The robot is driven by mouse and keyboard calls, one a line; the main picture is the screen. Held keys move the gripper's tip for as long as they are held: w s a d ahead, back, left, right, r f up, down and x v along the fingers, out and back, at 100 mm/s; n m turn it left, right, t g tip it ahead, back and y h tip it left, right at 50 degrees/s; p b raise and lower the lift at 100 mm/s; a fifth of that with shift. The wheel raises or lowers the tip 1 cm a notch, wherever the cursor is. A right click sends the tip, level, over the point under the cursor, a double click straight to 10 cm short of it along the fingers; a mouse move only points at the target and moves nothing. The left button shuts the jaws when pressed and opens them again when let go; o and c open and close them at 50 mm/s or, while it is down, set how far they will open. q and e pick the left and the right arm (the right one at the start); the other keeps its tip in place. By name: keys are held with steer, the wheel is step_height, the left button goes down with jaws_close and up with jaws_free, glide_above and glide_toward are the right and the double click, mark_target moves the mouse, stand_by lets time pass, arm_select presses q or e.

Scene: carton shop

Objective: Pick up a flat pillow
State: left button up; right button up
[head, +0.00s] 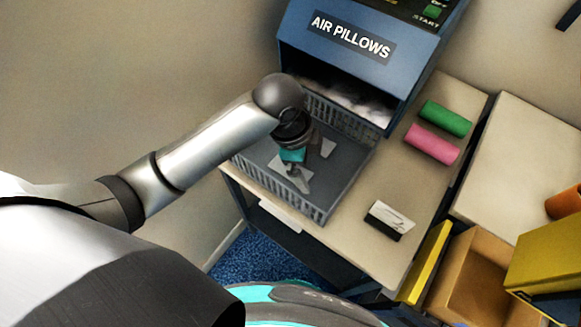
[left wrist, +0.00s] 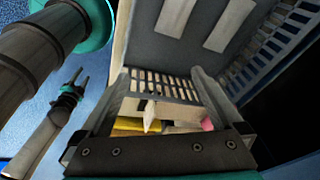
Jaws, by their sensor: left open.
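My left gripper (head: 296,182) reaches down into the grey slatted basket (head: 318,213) under the air pillow machine. It is open, with nothing seen between its fingers in the left wrist view (left wrist: 165,80). What looks like my right gripper (left wrist: 79,77) is small at the left there.
The blue machine (head: 325,58) labelled AIR PILLOWS stands behind the basket, pale contents in its opening. A green roll (head: 445,118), a pink roll (head: 432,144) and a black-and-white item (head: 389,221) lie on the table (head: 370,258). An open carton (head: 470,276) stands lower right.

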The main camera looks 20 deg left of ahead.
arm_select(q)
steer(key=w+a+r+m+g+y, duration=0.1)
steer(key=w+a+r+m, duration=0.1)
steer(key=w+a, duration=0.15)
steer(key=w+a+r+m+y, duration=0.1)
steer(key=w+a+r+m, duration=0.1)
steer(key=w+a+m, duration=0.15)
steer(key=shift+n, duration=0.35)
steer(key=f, duration=0.3)
steer(key=f+b, duration=0.1)
steer(key=f, duration=0.3)
steer(key=a+f+b, duration=0.1)
steer(key=f, duration=0.2)
steer(key=shift+s+f, duration=0.15)
steer(key=shift+s, duration=0.05)
steer(key=f, duration=0.1)
steer(key=f+b, duration=0.1)
steer(key=f, duration=0.2)
steer(key=shift+s+d+f+b, duration=0.25)
steer(key=shift+s+b, duration=0.05)
steer(key=shift+s, duration=0.1)
steer(key=shift+f, duration=0.4)
steer(key=shift+c, duration=0.2)
steer(key=c, duration=1.3)
